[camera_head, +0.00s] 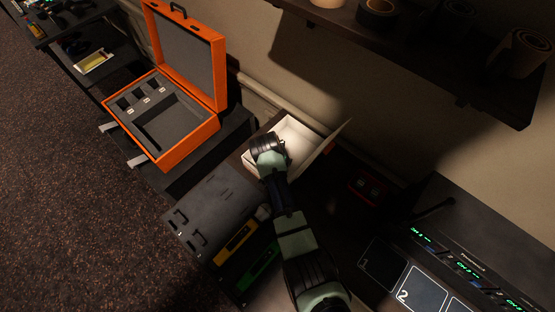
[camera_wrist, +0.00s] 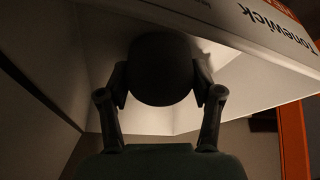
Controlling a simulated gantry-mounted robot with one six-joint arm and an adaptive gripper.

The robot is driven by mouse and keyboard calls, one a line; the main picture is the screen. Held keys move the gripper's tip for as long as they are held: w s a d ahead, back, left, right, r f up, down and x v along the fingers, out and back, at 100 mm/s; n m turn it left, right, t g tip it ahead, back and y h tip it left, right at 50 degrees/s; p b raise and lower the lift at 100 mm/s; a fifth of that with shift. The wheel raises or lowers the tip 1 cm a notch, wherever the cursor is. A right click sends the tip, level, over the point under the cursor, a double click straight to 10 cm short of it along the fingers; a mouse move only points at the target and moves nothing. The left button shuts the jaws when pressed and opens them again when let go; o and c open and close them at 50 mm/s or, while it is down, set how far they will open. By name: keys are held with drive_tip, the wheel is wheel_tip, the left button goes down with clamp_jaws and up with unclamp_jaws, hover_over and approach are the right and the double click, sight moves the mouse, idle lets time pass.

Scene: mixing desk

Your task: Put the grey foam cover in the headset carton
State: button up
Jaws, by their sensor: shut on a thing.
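The headset carton (camera_head: 298,132) is a white-lined open box at the middle of the head view, with a flap raised on its right. In the wrist view the pale carton walls (camera_wrist: 95,65) surround the held thing, and a flap (camera_wrist: 235,30) printed "Tonewick" crosses the top. My gripper (camera_wrist: 162,88) is shut on the grey foam cover (camera_wrist: 160,65), a dark rounded piece between the two fingers. The cover is at the carton's opening; I cannot tell whether it touches the bottom. In the head view my arm's end hides the cover and fingers.
An open orange case (camera_head: 167,151) with grey foam stands left of the carton. A dark grey panel (camera_head: 212,208), a yellow item (camera_head: 238,241) and a green item (camera_head: 260,265) lie in front. A shelf (camera_head: 440,70) overhangs at upper right; a console (camera_head: 480,262) stands at lower right.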

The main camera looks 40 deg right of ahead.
drive_tip(key=shift+w+r, duration=0.1)
drive_tip(key=o, duration=0.7)
drive_tip(key=shift+r, duration=0.2)
drive_tip(key=p+v, duration=0.3)
drive_tip(key=v, duration=0.8)
drive_tip(key=shift+s+a+r+p, duration=0.2)
drive_tip(key=shift+r+p, duration=0.05)
drive_tip(key=shift+p, duration=0.1)
